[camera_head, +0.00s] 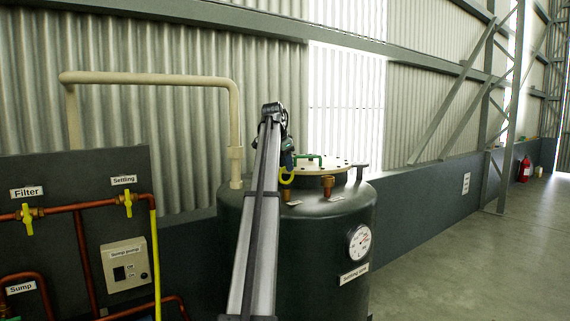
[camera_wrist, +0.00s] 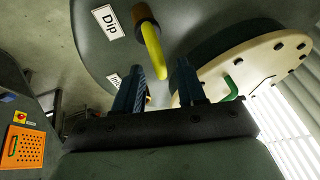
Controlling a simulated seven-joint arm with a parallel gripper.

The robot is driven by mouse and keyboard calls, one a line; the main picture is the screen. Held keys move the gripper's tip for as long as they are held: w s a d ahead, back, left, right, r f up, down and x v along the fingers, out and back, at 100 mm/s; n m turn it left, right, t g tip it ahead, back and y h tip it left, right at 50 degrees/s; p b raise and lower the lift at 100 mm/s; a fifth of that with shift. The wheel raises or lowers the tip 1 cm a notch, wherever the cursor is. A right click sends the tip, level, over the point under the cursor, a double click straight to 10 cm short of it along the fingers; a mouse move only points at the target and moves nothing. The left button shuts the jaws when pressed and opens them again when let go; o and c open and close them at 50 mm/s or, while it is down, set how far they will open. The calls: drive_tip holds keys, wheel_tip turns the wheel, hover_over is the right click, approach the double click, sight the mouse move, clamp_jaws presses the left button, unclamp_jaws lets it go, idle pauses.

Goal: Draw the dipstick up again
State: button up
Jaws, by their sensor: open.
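The dipstick's curved yellow handle (camera_wrist: 152,52) shows in the wrist view, its base at a copper-brown fitting (camera_wrist: 146,16) beside a white "Dip" label (camera_wrist: 108,21). In the head view the yellow handle (camera_head: 287,179) is on top of the dark settling tank (camera_head: 320,225). My gripper (camera_wrist: 160,68) is open, and the free end of the handle appears between its two blue fingers. I cannot tell whether either finger touches it. In the head view my gripper (camera_head: 288,160) is just above the handle, partly hidden by my arm. The dipstick's rod is not visible.
A cream bolted lid (camera_wrist: 235,65) with a green handle (camera_wrist: 231,88) lies close to the right finger. Another copper fitting (camera_head: 328,185) stands on the tank top. A gauge (camera_head: 359,241) is on its side. Copper pipes (camera_head: 75,207) are left; open floor is right.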

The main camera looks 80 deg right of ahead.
clamp_jaws()
idle(0.6)
